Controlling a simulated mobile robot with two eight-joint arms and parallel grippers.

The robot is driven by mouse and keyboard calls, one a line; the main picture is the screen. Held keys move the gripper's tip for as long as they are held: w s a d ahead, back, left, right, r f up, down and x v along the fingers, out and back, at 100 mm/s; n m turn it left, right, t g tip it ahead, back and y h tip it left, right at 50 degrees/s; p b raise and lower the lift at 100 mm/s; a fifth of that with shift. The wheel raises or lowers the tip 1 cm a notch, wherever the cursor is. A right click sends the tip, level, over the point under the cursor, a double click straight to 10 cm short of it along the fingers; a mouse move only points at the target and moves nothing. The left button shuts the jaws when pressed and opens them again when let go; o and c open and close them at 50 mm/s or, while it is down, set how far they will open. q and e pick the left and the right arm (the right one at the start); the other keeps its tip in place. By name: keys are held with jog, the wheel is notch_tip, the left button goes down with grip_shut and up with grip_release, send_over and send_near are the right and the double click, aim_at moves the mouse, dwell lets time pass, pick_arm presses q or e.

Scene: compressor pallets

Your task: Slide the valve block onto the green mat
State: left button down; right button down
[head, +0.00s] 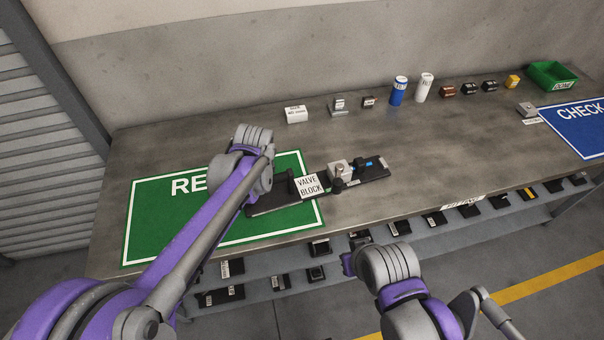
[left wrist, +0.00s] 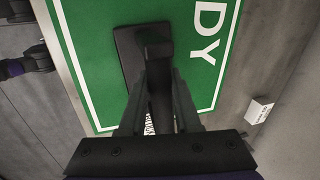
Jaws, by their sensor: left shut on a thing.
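The valve block (head: 313,186) is a long black plate with a white VALVE BLOCK label and grey metal parts at its right end. Its left part lies over the right side of the green mat (head: 150,222); its right part lies over bare bench. My left gripper (head: 287,187) is at the plate's left part, largely hidden by my wrist. In the left wrist view my left gripper (left wrist: 160,88) is shut on the block's black upright handle (left wrist: 154,42), above the green mat (left wrist: 90,45). My right gripper (head: 349,263) is in front of the bench edge, its fingers unclear.
Small boxes, a blue can (head: 398,91) and a white can (head: 424,87) stand along the back. A green bin (head: 552,76) and blue mat (head: 578,127) are at right. A lower shelf (head: 290,293) holds several dark parts. Bench right of the block is clear.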

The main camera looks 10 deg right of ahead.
pick_arm(q)
jog(key=shift+s+a+f, duration=0.1)
jog(key=shift+s+a, duration=0.05)
jog(key=shift+a, duration=8.2)
jog(key=c, duration=1)
grip_release()
jog(key=o, duration=0.5)
jog(key=shift+f, duration=0.1)
jog(key=shift+c, duration=0.2)
jog(key=shift+d, duration=0.1)
jog(key=shift+r, duration=0.25)
jog(key=v, duration=1.1)
jog(key=shift+r, duration=0.35)
